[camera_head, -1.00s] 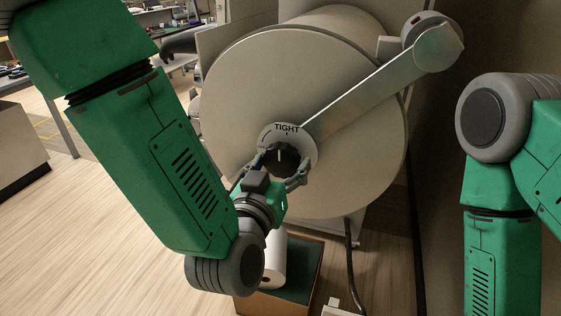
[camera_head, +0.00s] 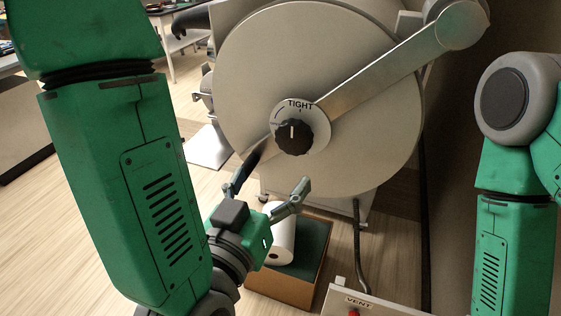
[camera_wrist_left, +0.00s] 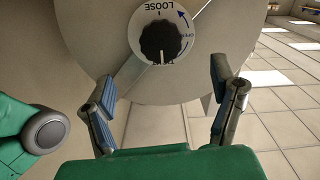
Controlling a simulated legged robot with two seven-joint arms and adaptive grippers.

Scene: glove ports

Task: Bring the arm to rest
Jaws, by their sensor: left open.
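My left gripper (camera_head: 268,190) is open and empty, below and to the left of a black knob (camera_head: 294,136) in the head view. The knob sits at the centre of a large round pale door (camera_head: 250,90), on a white dial plate marked TIGHT. In the left wrist view the knob (camera_wrist_left: 166,43) lies beyond the spread fingers (camera_wrist_left: 165,103), apart from them, and its plate shows the word LOOSE. My right arm (camera_head: 515,200) hangs at the right of the head view; its gripper is out of the picture.
A metal bar (camera_head: 400,65) crosses the door to a hinge at the upper right. Below the door stand a brown box (camera_head: 290,291), a white roll (camera_head: 281,240) and a panel marked VENT (camera_head: 385,303). A black hose (camera_head: 358,240) hangs nearby.

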